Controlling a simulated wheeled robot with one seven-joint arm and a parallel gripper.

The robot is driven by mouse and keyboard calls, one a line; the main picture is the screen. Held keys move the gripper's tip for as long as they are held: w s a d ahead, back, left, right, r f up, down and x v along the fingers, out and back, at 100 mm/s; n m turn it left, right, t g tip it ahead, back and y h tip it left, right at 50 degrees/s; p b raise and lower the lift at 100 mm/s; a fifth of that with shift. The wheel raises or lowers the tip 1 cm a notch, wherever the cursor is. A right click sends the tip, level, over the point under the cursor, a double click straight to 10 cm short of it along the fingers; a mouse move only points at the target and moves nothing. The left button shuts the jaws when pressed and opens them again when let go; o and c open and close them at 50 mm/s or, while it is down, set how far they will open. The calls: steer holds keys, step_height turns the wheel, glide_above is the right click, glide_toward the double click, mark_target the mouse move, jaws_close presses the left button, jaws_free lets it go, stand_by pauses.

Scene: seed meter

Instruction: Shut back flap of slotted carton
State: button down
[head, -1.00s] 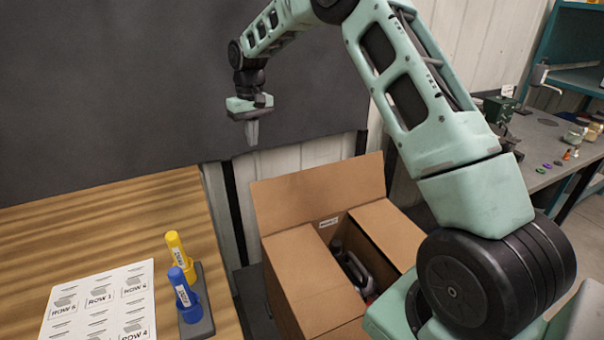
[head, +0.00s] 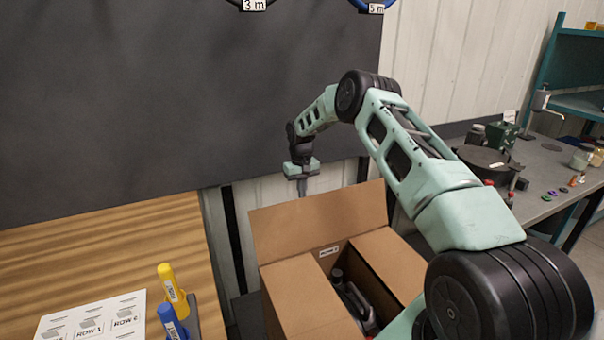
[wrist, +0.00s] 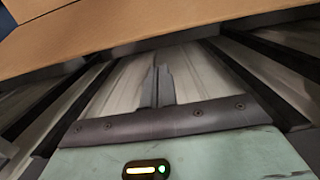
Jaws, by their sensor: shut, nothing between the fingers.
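The slotted carton (head: 297,295) is a brown cardboard box in the lower middle of the head view. Its back flap (head: 318,222) stands up, leaning away from the opening. The two side flaps lie folded inward, with a gap between them. My gripper (head: 301,188) is shut and empty, pointing down just behind the back flap's top edge; its tips look close to the flap, but I cannot tell if they touch. In the wrist view the shut fingers (wrist: 158,85) point toward the flap's brown edge (wrist: 130,25), apart from it in the picture.
A dark item with a handle (head: 352,298) shows inside the carton. A wooden table (head: 120,250) at left holds a label sheet (head: 92,320), a yellow marker (head: 172,288) and a blue marker (head: 171,322). A dark panel (head: 180,100) stands behind. A grey bench (head: 545,165) is at right.

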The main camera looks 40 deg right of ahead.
steer(key=shift+s+a+r+p, duration=0.2)
steer(key=shift+s+r, duration=0.15)
steer(key=shift+s, duration=0.2)
steer(key=shift+s+a+r+p, duration=0.1)
steer(key=shift+s+r+p, duration=0.1)
steer(key=shift+s+r, duration=0.3)
steer(key=shift+s+a+r+p, duration=0.15)
steer(key=shift+s+r+p, duration=0.05)
steer(key=shift+s, duration=0.45)
